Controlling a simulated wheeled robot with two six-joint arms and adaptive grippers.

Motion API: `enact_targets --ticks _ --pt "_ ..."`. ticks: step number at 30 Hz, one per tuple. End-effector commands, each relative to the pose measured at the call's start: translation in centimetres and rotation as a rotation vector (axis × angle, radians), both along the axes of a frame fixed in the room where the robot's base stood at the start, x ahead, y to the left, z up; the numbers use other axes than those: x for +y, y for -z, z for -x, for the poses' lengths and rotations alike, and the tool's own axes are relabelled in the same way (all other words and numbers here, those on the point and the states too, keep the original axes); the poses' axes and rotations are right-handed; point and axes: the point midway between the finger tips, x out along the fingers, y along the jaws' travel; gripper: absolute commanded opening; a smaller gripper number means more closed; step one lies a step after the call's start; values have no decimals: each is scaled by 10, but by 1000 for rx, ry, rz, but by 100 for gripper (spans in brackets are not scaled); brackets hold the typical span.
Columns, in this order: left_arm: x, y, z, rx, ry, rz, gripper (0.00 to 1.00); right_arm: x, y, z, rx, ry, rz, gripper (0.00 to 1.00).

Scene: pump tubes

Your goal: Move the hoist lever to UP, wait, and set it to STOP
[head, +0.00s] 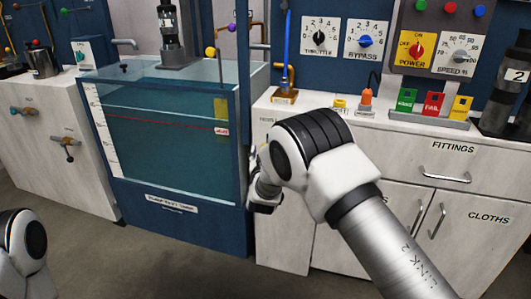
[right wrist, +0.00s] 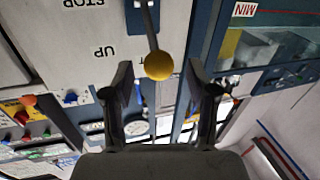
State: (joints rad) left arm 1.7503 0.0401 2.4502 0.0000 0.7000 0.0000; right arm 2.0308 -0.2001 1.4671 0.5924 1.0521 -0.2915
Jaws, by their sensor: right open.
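The hoist lever shows in the right wrist view as a thin dark rod with a yellow ball knob (right wrist: 158,65). Upside-down STOP and UP labels are on the white panel (right wrist: 65,40) beside it. In that picture the knob is nearer the UP label than STOP; I cannot tell its exact setting. My right gripper (right wrist: 160,86) is open, one finger on each side of the knob, with gaps showing. In the head view my right gripper (head: 263,196) is by the cabinet front beside the tank, and my arm hides the lever. My left gripper is out of view.
The water tank (head: 165,200) stands just left of my right gripper. The white cabinet (head: 284,235) has handles sticking out on the right. Dials, a power switch (head: 416,50) and coloured buttons sit above it. Open floor (head: 200,275) lies in front.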

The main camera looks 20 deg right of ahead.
Motion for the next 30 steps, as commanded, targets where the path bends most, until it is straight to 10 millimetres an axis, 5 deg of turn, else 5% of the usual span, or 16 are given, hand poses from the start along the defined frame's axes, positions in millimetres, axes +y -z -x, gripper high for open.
enact_targets --ticks 4,12,13,18,30 --pt "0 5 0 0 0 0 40 -7 2 -20 0 1 -1 58" --pt "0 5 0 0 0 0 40 -9 1 -25 1 0 1 58" --pt "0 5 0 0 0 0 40 -9 1 -25 1 0 1 55" --pt "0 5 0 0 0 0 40 -9 1 -25 2 0 0 0" --pt "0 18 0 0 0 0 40 -23 9 -25 -30 3 21 0"
